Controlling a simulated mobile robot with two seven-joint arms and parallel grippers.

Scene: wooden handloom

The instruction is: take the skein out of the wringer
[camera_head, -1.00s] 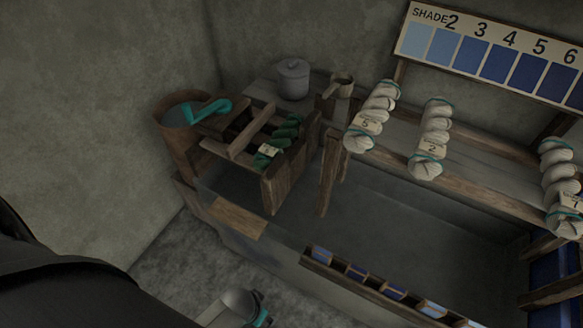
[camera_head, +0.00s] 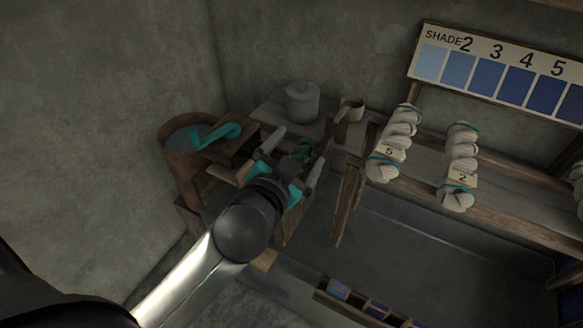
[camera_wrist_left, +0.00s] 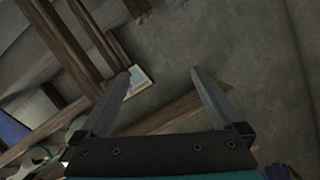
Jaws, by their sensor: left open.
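The dark green skein (camera_head: 302,150) lies in the wooden wringer (camera_head: 323,147). Only a small part of the skein shows, because my left gripper is in front of it. My left gripper (camera_head: 296,156) is open, with its two grey fingers apart over the wringer in the head view. I cannot tell how far its tips are above the skein. In the left wrist view the open fingers (camera_wrist_left: 167,72) have nothing between them but floor or wall and a small pale card (camera_wrist_left: 138,80). The skein is not clear there. My right gripper is not in view.
A wooden tub (camera_head: 180,155) with a teal-handled tool (camera_head: 215,135) stands left of the wringer. A grey lidded pot (camera_head: 302,100) and a dipper (camera_head: 351,108) stand behind. A shade chart (camera_head: 500,75) is above.

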